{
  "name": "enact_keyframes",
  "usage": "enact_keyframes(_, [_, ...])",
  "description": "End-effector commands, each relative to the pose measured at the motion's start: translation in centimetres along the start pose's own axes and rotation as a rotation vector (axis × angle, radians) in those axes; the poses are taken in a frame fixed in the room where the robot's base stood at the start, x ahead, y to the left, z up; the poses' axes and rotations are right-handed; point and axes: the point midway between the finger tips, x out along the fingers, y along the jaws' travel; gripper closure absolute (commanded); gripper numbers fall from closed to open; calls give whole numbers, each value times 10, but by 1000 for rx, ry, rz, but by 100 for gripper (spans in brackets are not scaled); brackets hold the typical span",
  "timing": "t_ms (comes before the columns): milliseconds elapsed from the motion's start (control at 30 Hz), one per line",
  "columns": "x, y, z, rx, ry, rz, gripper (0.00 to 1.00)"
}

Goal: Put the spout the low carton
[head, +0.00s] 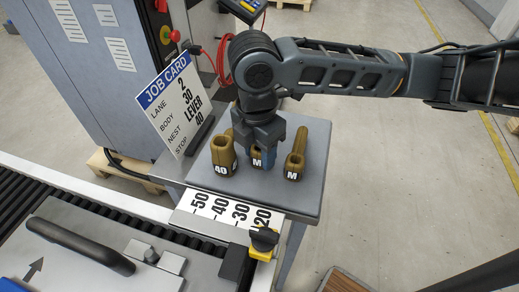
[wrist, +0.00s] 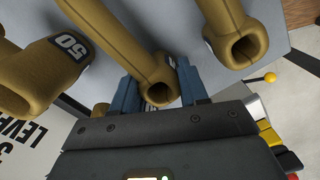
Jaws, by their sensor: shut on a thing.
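Three brown hollow spout-like parts stand on a grey table. The middle part (head: 256,153) bears an M label and is partly hidden by my gripper (head: 265,158). It also shows in the wrist view (wrist: 135,45), open end towards the camera. My gripper, also in the wrist view (wrist: 160,92), has its blue fingers shut on this part, one on each side. The left part (head: 222,150) has a number label; the right part (head: 296,152) has an M. I cannot make out a carton in either view.
A job card (head: 180,103) stands at the table's back left. A number scale (head: 230,210) runs along the table's front, with a black and yellow knob (head: 263,243) at its end. A roller conveyor (head: 110,205) lies at left. Open floor is at right.

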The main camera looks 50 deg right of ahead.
Motion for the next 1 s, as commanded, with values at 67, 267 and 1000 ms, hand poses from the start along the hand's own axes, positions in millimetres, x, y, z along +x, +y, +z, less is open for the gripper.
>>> enact_keyframes(67, [3,0,0,0,0,1,100])
enact_keyframes(267, [2,0,0,0,0,0,37])
enact_keyframes(1000, [-64,0,0,-3,0,3,31])
